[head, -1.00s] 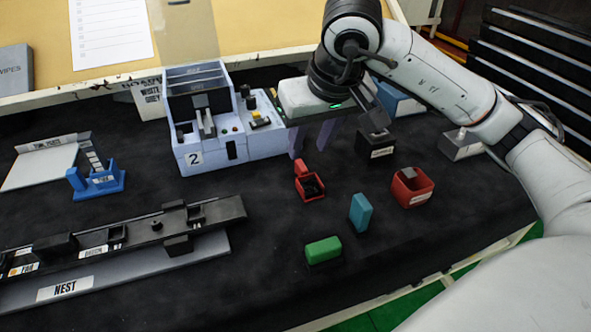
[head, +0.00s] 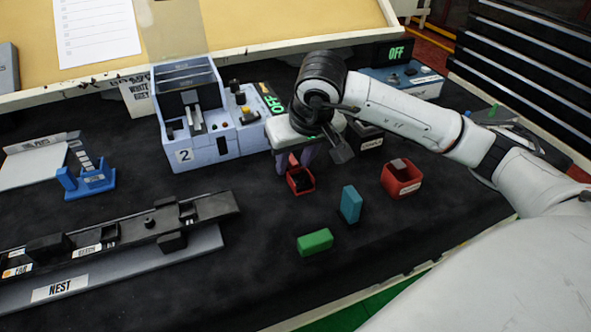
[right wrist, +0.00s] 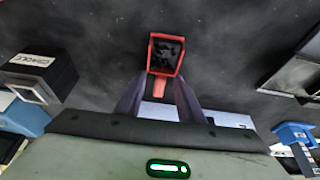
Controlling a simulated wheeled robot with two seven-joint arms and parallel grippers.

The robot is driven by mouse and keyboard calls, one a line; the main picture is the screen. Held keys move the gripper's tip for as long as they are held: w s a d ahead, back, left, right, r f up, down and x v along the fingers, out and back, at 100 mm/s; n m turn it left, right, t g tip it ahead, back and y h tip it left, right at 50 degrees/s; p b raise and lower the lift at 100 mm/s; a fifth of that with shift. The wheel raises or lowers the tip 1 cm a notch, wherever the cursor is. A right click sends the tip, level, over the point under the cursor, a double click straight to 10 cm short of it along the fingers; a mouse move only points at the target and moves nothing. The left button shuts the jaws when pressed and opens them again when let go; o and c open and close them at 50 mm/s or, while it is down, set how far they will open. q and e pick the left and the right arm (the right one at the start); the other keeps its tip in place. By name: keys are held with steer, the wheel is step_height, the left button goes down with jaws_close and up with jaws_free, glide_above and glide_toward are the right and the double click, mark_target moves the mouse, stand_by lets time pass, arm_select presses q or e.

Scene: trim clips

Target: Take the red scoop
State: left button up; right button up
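The red scoop (head: 300,182) lies on the black table mat in the middle of the head view, its square bowl toward the front. In the right wrist view the scoop (right wrist: 166,53) shows its red-rimmed bowl with a dark inside, and its handle points back at my gripper. My right gripper (head: 294,165) is open just over the handle end, its purple fingers spread on either side of the handle. The right wrist view shows a gap between each finger and the handle. I cannot tell how far the fingertips are above the mat. My left gripper is not in view.
A teal block (head: 350,205), a green block (head: 315,242) and a red bin (head: 401,180) stand near the scoop. The grey machine marked 2 (head: 210,125) is close behind on the left. A long black fixture (head: 120,237) lies front left. The mat between it and the scoop is clear.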

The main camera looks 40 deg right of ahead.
jaws_close()
steer(key=shift+r, duration=0.1)
